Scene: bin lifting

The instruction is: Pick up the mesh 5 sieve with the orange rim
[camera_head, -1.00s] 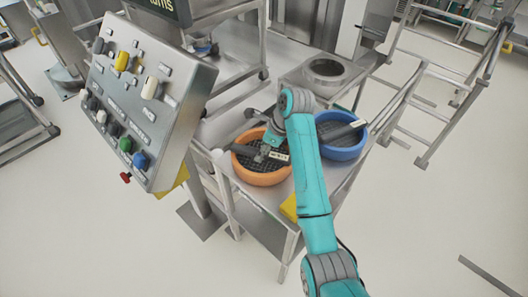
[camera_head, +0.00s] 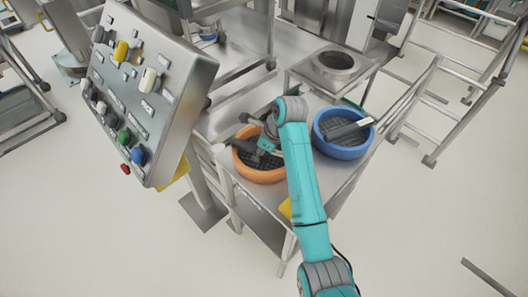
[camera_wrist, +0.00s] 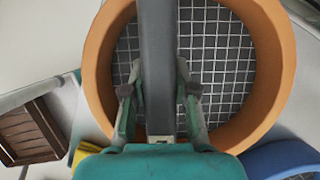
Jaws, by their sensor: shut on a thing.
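The orange-rimmed sieve (camera_head: 258,175) is on the metal table, left of the blue sieve. The wrist view shows its thick orange rim (camera_wrist: 279,60), square wire mesh and a dark grey handle bar (camera_wrist: 158,40) across the middle. My gripper (camera_head: 266,143) is over the orange sieve. In the wrist view its two fingers (camera_wrist: 158,92) are on either side of the bar and shut on it. I cannot tell whether the sieve is clear of the table. Its mesh label is not readable.
A blue sieve (camera_head: 340,151) with a dark bar stands close on the right. A control panel (camera_head: 140,95) is at the left. A round opening (camera_head: 333,62) is behind, and metal rails (camera_head: 440,110) are at the right. A yellow piece (camera_head: 286,208) is at the table's front.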

